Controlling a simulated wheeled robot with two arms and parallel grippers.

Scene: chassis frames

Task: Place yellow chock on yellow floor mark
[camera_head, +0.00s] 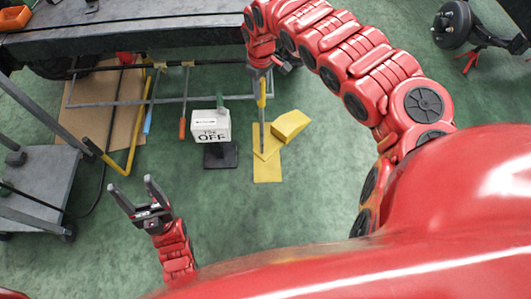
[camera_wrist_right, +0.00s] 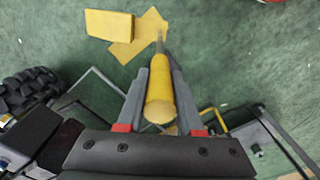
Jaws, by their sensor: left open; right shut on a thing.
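The yellow chock (camera_head: 290,125) is a wedge-like block on the green floor, beside the upper right part of the flat yellow floor mark (camera_head: 267,174). In the right wrist view the chock (camera_wrist_right: 108,25) seems to overlap an edge of the mark (camera_wrist_right: 152,22); I cannot tell whether it rests on it. My right gripper (camera_head: 262,72) is shut on a yellow-handled tool (camera_wrist_right: 160,98) with a thin metal shaft. The tool points down, and its tip appears over the mark; contact is unclear. My left gripper (camera_head: 137,192) is open and empty at lower left, away from both.
A white box sign reading "OFF" (camera_head: 210,126) on a dark base stands just left of the mark. A workbench (camera_head: 150,30) and metal frame lie behind. A grey cart (camera_head: 35,178) stands at left. The floor right of the chock is clear.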

